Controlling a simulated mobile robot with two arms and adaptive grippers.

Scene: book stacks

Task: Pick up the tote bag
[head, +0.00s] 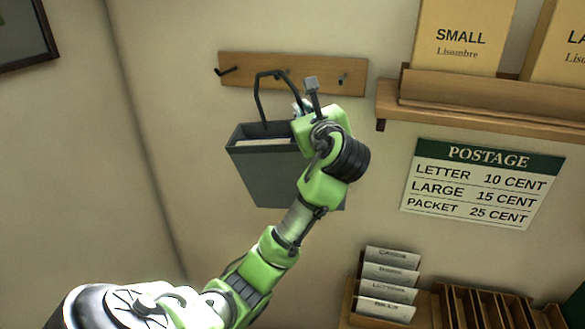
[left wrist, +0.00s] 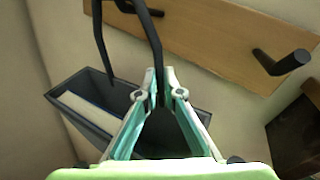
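The tote bag (head: 262,180) is a dark grey, open-topped bag with a thin black loop handle. It is upright against the wall in the head view, below a wooden hook rail (head: 300,72). The handle's top reaches the rail near the middle hook; I cannot tell whether it rests on it. In the left wrist view the bag (left wrist: 90,132) shows something pale inside. My left gripper (left wrist: 159,80) has its teal fingers drawn together at the tips, with one side of the handle between them. My left arm hides the bag's right side in the head view. My right gripper is not in view.
A wooden shelf (head: 480,118) with large envelopes sticks out at the upper right. A postage sign (head: 482,183) hangs under it. A card rack (head: 388,283) and wooden slots (head: 485,308) stand at the lower right. The wall left of the bag is clear.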

